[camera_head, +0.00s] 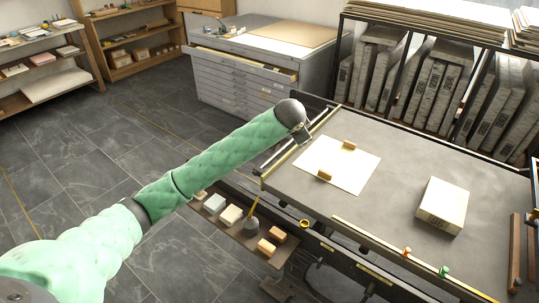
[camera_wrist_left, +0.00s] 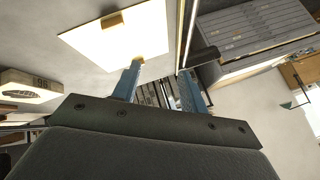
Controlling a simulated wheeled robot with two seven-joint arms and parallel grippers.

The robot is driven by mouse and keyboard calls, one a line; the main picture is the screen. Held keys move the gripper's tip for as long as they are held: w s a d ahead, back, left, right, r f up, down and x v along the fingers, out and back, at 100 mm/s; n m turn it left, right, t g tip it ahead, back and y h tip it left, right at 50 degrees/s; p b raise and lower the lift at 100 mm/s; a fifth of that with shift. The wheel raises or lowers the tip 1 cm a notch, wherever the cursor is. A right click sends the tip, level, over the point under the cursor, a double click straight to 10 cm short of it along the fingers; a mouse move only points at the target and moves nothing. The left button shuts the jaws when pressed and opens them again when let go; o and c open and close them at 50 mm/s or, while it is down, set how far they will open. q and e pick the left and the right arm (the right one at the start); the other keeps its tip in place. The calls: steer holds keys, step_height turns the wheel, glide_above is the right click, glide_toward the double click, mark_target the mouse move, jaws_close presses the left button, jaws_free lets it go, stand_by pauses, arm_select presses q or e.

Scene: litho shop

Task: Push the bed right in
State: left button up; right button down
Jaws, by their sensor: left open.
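The bed (camera_head: 395,165) is a wide grey slab on a dark frame, filling the right half of the head view. A pale sheet (camera_head: 322,165) lies on its left part with two small wooden blocks (camera_head: 349,145) on it. A thick pale stone block (camera_head: 443,204) stands farther right. A metal bar (camera_head: 283,153) runs along the bed's left end. My left gripper (camera_head: 304,134) is at that end, partly hidden by its wrist. In the left wrist view its two blue fingers (camera_wrist_left: 162,85) are apart, with nothing seen held; the sheet (camera_wrist_left: 115,35) shows beyond them. My right gripper is out of view.
A shelf (camera_head: 245,225) with several small blocks hangs along the bed's front left side. A grey flat-file cabinet (camera_head: 235,85) with an open drawer stands behind. A rack of stone slabs (camera_head: 430,85) stands at the back right. Floor is clear at left.

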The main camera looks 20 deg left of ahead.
arm_select(q)
steer(key=w+a+f+g, duration=0.2)
steer(key=w+a+f, duration=0.2)
steer(key=w+a, duration=0.35)
steer(key=n+g+h, duration=0.3)
steer(key=n, duration=0.2)
glide_toward(271, 157)
steer(key=f, duration=0.1)
steer(key=shift+t, duration=0.3)
steer(key=p+x, duration=0.3)
steer(key=x, duration=0.5)
steer(key=shift+s, duration=0.1)
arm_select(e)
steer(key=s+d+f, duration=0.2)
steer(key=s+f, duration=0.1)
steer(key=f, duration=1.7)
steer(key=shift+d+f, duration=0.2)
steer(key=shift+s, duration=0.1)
arm_select(q)
jaws_close()
